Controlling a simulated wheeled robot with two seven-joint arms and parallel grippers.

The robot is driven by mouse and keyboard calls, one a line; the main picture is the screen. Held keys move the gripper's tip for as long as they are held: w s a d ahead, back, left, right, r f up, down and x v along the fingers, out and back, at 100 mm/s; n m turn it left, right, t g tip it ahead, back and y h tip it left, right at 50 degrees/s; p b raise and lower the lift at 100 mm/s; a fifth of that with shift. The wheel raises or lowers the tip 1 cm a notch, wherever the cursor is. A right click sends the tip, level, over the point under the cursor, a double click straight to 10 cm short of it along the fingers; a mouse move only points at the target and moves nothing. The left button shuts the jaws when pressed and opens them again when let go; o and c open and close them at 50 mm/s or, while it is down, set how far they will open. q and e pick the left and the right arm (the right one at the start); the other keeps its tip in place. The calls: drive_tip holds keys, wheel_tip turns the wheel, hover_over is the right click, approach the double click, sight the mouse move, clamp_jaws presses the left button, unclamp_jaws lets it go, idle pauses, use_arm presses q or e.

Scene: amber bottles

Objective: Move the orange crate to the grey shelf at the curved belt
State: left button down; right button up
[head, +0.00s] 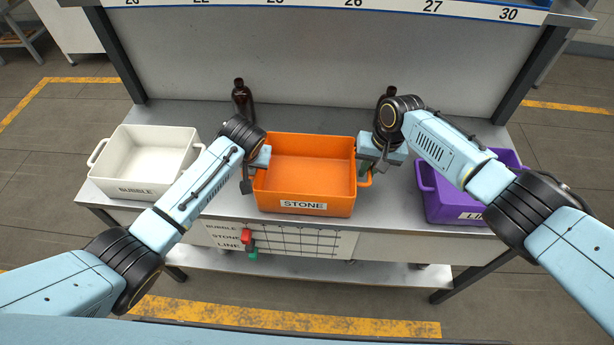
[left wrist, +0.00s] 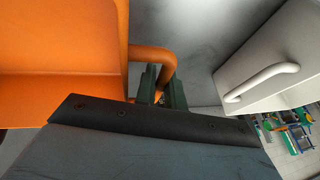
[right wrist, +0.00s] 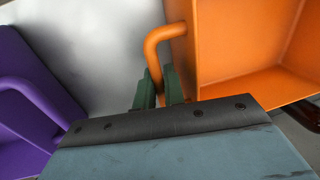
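The orange crate (head: 305,208), labelled STONE, stands empty on the grey table between the white and purple crates. My left gripper (head: 250,180) is at the crate's left handle; in the left wrist view its green fingers (left wrist: 162,92) are on both sides of the orange handle (left wrist: 155,55). My right gripper (head: 366,172) is at the right handle; in the right wrist view its fingers (right wrist: 158,90) are on both sides of that handle (right wrist: 160,38). Both look closed around the handles, though the fingertips are partly hidden. The grey shelf and curved belt are not recognisable in view.
A white crate (head: 142,188) labelled BUBBLE stands at the left and a purple crate (head: 440,202) at the right. A dark bottle (head: 243,102) stands behind the orange crate, another (head: 387,93) behind my right wrist. A grey panel (head: 310,60) rises behind the table.

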use_arm(q)
drive_tip(key=shift+r, duration=0.15)
use_arm(e)
drive_tip(key=shift+r, duration=0.15)
clamp_jaws()
